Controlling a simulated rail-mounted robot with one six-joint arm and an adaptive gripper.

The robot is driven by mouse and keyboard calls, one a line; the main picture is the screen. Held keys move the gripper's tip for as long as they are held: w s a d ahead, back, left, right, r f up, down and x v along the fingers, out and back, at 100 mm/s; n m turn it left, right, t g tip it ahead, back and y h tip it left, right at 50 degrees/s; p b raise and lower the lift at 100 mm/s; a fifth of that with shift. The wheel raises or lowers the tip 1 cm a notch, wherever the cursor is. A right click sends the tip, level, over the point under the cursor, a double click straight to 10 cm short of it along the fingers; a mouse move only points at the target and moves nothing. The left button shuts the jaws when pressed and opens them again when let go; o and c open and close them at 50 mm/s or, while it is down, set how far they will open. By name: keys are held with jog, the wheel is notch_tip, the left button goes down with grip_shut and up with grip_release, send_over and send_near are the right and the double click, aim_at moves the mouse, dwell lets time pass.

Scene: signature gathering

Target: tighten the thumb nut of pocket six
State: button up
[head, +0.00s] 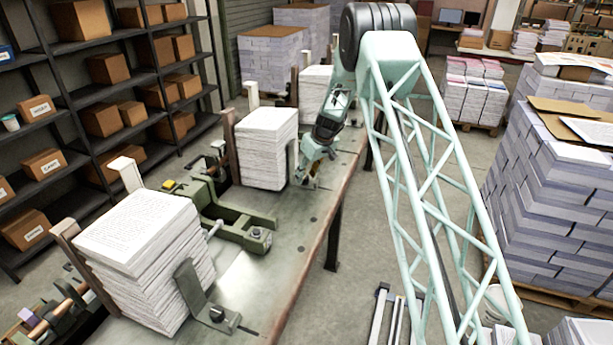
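My gripper (308,172) is low at the right side of the middle paper stack (266,135), close to the bracket plate (291,160) there. I cannot tell whether its fingers are open or shut, or whether they touch anything. Any thumb nut at that spot is hidden or too small to make out. The near paper stack (142,240) has a similar bracket (190,290) with a small dark knob (217,314) on its foot. A further stack (314,85) stands behind my arm. No pocket number is readable, so I cannot tell which is pocket six.
The stacks stand on a long metal bench (312,212). An empty green clamp frame (250,234) lies between the near and middle stacks. Shelves with boxes (101,120) line the left. Paper piles (570,190) stand at the right. The floor (350,285) right of the bench is partly clear.

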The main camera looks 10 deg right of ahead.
jog(key=shift+w+f, duration=0.1)
jog(key=shift+f, duration=0.15)
jog(key=shift+c, duration=0.4)
jog(key=c, duration=0.8)
jog(key=shift+a+m+t+h+p, duration=0.15)
jog(key=shift+m+h+p, duration=0.25)
jog(key=shift+m, duration=0.55)
jog(key=shift+a+m+t+h+p, duration=0.15)
jog(key=shift+m+h+p, duration=0.25)
jog(key=shift+m, duration=0.55)
jog(key=shift+a+m, duration=0.1)
jog(key=shift+m, duration=0.8)
jog(key=m+b, duration=0.1)
jog(key=b, duration=0.1)
jog(key=m+h+b, duration=0.1)
jog(key=m+b, duration=0.1)
jog(key=b, duration=0.1)
jog(key=shift+a+f+h, duration=0.15)
jog(key=shift+h, duration=0.15)
jog(key=m+b, duration=0.2)
jog(key=b, duration=0.3)
jog(key=shift+a+h, duration=0.15)
jog(key=shift+h, duration=0.25)
jog(key=shift+m+g+b, duration=0.5)
jog(key=shift+m+b, duration=0.2)
jog(key=shift+b, duration=0.55)
